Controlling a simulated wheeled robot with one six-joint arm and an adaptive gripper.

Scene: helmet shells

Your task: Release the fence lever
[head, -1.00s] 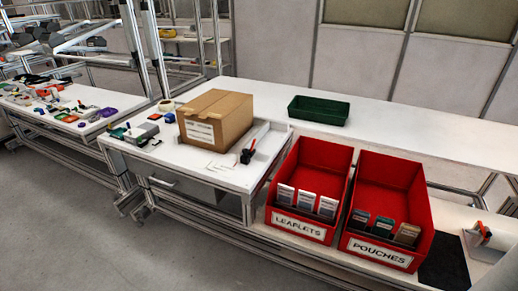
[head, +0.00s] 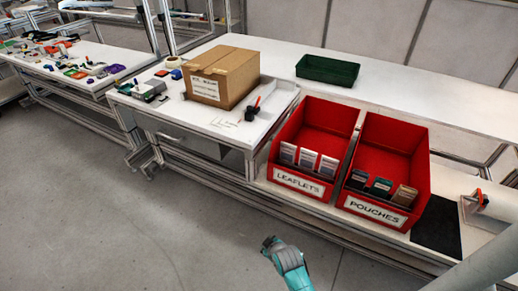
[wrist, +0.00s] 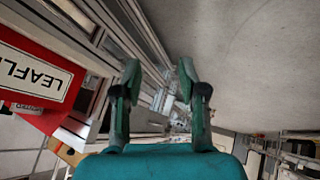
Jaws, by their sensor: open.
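A small black piece with a red handle (head: 252,108) stands on the white bench top, just right of the cardboard box, beside a pale raised strip. It looks like the fence lever, but it is too small to tell its setting. A second orange-red handle (head: 479,197) sits on a white rounded part at the far right. My gripper (head: 268,243) is low in front of the bench, over the floor, well away from both handles. In the wrist view my gripper (wrist: 160,74) has its two fingers spread with nothing between them. Neither handle can be made out there.
The cardboard box (head: 240,82) stands left of the black piece. Red bins marked LEAFLETS (head: 308,135) and POUCHES (head: 390,146) stand at the bench front. A green tray (head: 328,70) lies behind them. The floor (head: 150,235) in front is clear.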

